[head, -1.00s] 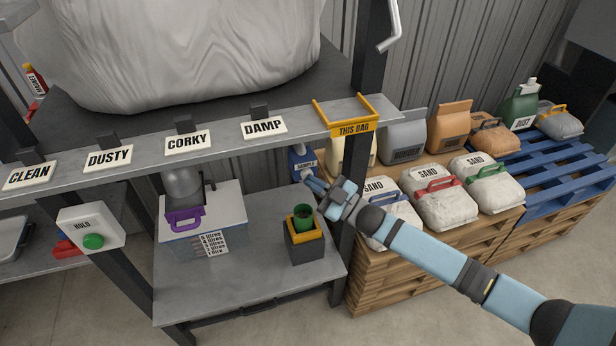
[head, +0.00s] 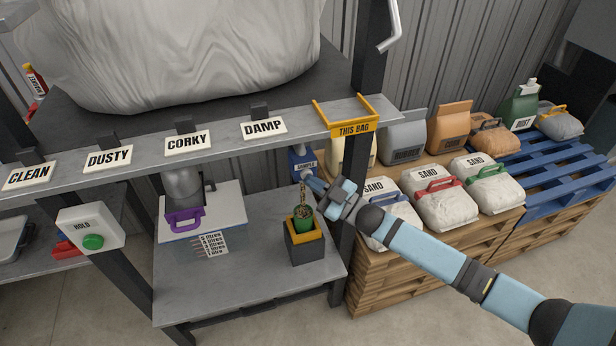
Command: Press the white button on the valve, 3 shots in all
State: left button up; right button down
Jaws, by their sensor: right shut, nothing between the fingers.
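The blue valve (head: 301,154) with a SAMPLE label sits under the shelf's front edge, beside the rack's right post. Its white button does not show clearly; my right gripper covers that part. My right gripper (head: 312,182) is shut and empty, its tips at the lower right of the valve, seemingly touching it. A thin stream of brown grains (head: 302,193) falls from the valve into a green cup (head: 302,218). Brown grains show inside the cup. The cup stands upright in a dark holder with a yellow top (head: 305,247). My left gripper is not in view.
A HOLD box with a green button (head: 93,241) is on the left post.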

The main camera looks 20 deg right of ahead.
jog(key=shift+s+p, duration=0.45)
jog(key=shift+s, duration=0.4)
jog(key=s+p, duration=0.2)
jog(key=s, duration=0.3)
jog(key=shift+d, duration=0.15)
